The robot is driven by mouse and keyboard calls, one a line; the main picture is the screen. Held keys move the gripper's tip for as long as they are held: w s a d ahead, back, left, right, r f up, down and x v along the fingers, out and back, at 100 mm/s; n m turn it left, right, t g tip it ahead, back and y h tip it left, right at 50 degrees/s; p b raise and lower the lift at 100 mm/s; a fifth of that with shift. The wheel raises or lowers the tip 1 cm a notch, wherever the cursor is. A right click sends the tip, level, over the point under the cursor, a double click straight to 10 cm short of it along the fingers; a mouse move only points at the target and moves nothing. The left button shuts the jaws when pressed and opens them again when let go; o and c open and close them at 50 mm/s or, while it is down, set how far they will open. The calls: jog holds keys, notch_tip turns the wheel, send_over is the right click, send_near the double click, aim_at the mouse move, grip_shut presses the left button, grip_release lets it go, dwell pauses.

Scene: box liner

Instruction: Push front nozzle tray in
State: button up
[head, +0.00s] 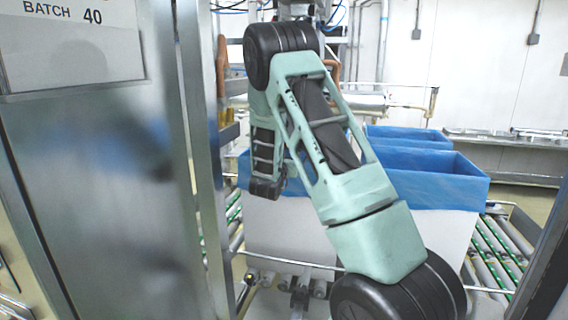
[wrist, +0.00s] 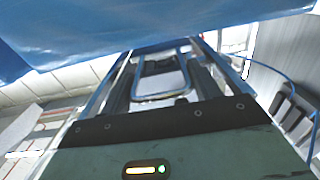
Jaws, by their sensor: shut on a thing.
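My gripper (wrist: 166,88) shows in the wrist view, with dark fingers reaching away from its black and green body. It is shut on a pale metal loop (wrist: 160,96) between the fingers. The loop may be the handle of the front nozzle tray, but the tray itself cannot be made out clearly. In the head view my arm crosses the middle and hides the gripper and whatever it holds.
A blue liner (wrist: 60,50) hangs close above the gripper. In the head view, white boxes with blue liners (head: 460,185) stand on a roller conveyor (head: 492,250). A steel panel (head: 100,190) with a batch sign (head: 72,52) fills the left. A post borders the lower right.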

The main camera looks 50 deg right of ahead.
jog(key=shift+s+d+f, duration=0.15)
jog(key=shift+s, duration=0.1)
jog(key=o, duration=1.1)
jog(key=b+v, duration=0.5)
jog(key=v, duration=1.2)
jog(key=shift+a, duration=0.25)
